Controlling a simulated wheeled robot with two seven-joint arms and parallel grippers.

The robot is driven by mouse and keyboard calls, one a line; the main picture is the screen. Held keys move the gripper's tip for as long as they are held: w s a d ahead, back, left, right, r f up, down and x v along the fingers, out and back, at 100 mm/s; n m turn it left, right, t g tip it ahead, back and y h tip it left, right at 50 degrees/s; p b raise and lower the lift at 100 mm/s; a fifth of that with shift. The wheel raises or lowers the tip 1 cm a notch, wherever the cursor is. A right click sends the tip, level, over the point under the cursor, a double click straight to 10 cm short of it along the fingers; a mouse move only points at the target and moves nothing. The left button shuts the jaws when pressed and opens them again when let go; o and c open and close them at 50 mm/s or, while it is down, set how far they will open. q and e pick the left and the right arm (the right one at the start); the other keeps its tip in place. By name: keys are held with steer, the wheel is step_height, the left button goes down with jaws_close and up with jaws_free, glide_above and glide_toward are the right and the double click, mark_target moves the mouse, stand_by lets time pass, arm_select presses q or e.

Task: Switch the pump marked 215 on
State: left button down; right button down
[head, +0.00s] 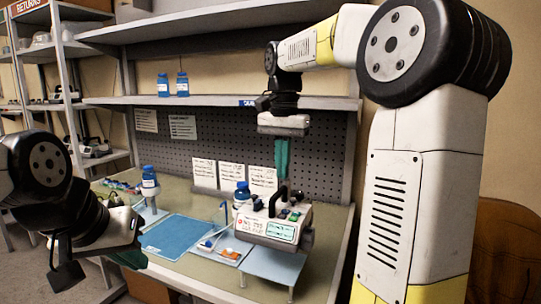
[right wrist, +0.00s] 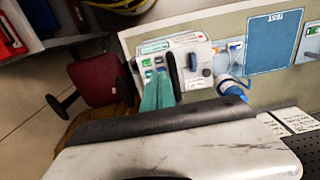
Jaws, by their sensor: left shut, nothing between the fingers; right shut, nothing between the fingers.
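A white infusion pump (head: 275,223) with a dark handle, green parts on top and a labelled front panel stands on a small raised stand (head: 274,265) at the bench's front right. I cannot read the number on it for certain. The pump also shows in the right wrist view (right wrist: 188,58). My right gripper (head: 282,175) is shut and empty, its teal fingers pointing down above the pump, apart from it in the head view. In the right wrist view its fingers (right wrist: 160,80) overlap the pump's near side. My left gripper (head: 130,261) is shut and empty at the bench's left front edge.
A blue mat (head: 176,236) lies left of the pump, with a small tray (head: 222,249) of parts between them. Blue-lidded bottles stand behind the pump (head: 242,193) and on a stand at left (head: 149,180). A shelf (head: 220,101) and pegboard (head: 230,135) rise behind.

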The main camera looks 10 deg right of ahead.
steer(key=shift+r, duration=1.6)
steer(key=shift+s, duration=0.1)
steer(key=s+f+n+t+y, duration=0.1)
steer(key=s+f+n+t, duration=0.2)
steer(key=s+f, duration=0.3)
steer(key=s+a+f+n+t+y, duration=0.1)
steer(key=s+f+n+t, duration=0.2)
steer(key=s+f, duration=0.3)
steer(key=s+n, duration=0.1)
steer(key=s, duration=0.4)
steer(key=shift+a+f, duration=0.2)
steer(key=shift+a, duration=0.05)
